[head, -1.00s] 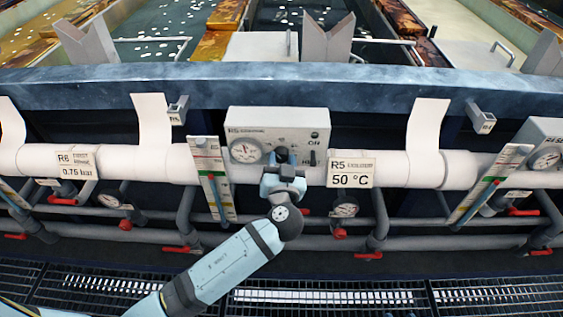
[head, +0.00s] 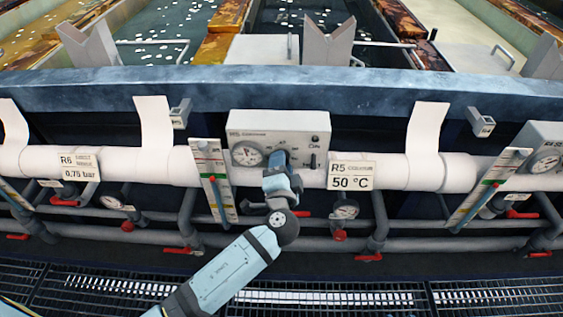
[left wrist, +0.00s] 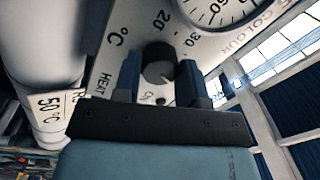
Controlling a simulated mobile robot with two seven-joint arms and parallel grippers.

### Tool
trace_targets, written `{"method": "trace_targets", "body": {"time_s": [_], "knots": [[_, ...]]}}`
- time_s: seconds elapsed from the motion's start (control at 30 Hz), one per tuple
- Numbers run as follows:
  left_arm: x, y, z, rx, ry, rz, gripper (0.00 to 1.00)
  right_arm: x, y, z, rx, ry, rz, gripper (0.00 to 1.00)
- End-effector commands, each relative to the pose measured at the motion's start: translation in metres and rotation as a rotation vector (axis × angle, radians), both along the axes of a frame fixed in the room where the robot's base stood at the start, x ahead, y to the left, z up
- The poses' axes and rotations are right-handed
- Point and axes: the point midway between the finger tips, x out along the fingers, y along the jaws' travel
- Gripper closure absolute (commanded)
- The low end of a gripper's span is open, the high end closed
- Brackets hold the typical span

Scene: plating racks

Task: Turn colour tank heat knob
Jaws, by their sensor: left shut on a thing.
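The R5 control box (head: 305,122) is a pale panel on the front of the tank line, with a round dial gauge (head: 247,153) on its left. My left gripper (head: 279,160) is at the lower middle of this panel. In the left wrist view the black heat knob (left wrist: 158,63) sits between the two fingers of the left gripper (left wrist: 160,78), which is shut on it. Marks for 20, 30 and °C and the word HEAT show around the knob. In the head view the gripper hides the knob. My right gripper is not in view.
A label (head: 351,175) reading R5 50 °C hangs right of the box on a white pipe (head: 395,170). A level gauge strip (head: 213,180) stands to the left. Red-handled valves and small gauges lie below, above a floor grating (head: 330,297).

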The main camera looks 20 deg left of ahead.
Motion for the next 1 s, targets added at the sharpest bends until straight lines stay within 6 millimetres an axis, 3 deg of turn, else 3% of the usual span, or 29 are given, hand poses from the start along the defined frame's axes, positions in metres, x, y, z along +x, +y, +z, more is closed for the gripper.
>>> {"method": "trace_targets", "body": {"time_s": [0.5,1.0], "knots": [[0.001,0.002,0.006,0.432,0.119,0.002,0.85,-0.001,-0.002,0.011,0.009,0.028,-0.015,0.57],[0.002,0.002,0.005,0.616,0.171,0.002,0.85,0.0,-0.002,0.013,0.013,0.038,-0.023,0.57]]}}
